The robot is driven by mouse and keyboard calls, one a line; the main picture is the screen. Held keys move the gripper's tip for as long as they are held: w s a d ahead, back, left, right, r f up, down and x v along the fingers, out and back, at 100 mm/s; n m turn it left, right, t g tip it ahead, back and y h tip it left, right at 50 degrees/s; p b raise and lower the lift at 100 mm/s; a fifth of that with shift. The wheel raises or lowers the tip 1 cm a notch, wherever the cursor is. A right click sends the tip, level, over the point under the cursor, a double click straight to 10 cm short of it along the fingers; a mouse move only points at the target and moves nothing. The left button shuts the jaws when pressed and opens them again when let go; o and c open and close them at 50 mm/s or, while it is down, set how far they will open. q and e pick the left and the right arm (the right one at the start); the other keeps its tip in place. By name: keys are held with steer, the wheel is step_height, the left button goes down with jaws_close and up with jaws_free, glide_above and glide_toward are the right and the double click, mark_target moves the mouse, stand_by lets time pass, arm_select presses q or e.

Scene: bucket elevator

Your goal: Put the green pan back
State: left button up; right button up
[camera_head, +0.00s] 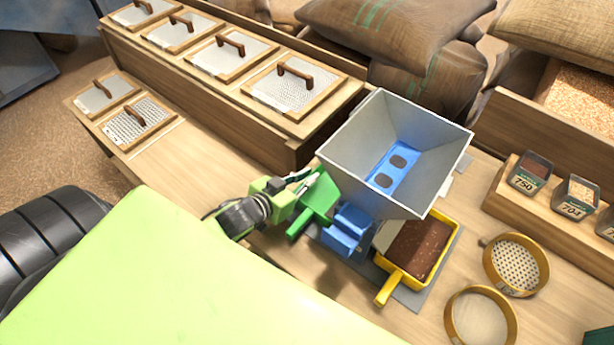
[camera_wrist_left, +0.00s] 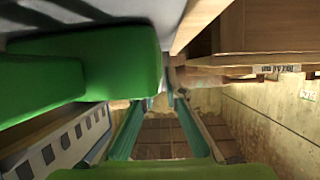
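The green pan (camera_head: 320,197) is at the left side of the blue and grey hopper machine (camera_head: 355,228), its short handle pointing down-left in the head view. My left gripper (camera_head: 303,180) is right beside the pan, on its left. In the left wrist view the pan (camera_wrist_left: 125,70) fills the upper left. The gripper's two teal fingers (camera_wrist_left: 158,128) stand apart there, with only background visible between them. I cannot tell whether a finger touches the pan. Whether the pan holds anything is unclear. My right gripper is not in view.
A yellow pan (camera_head: 385,283) with brown grain sits right of the hopper (camera_head: 340,150). Two round sieves (camera_head: 488,262) lie further right, near small sample boxes (camera_head: 530,172). Handled screen frames (camera_head: 293,88) lie on the wooden bench behind. Bare tabletop (camera_head: 190,160) shows at left.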

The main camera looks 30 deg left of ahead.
arm_select(q)
steer(key=shift+s+r, duration=0.1)
steer(key=shift+s+a, duration=0.1)
steer(key=shift+s, duration=0.3)
steer(key=b+v, duration=0.1)
steer(key=v, duration=0.9)
steer(key=shift+r, duration=0.1)
steer(key=shift+s+r, duration=0.3)
steer(key=shift+s, duration=0.2)
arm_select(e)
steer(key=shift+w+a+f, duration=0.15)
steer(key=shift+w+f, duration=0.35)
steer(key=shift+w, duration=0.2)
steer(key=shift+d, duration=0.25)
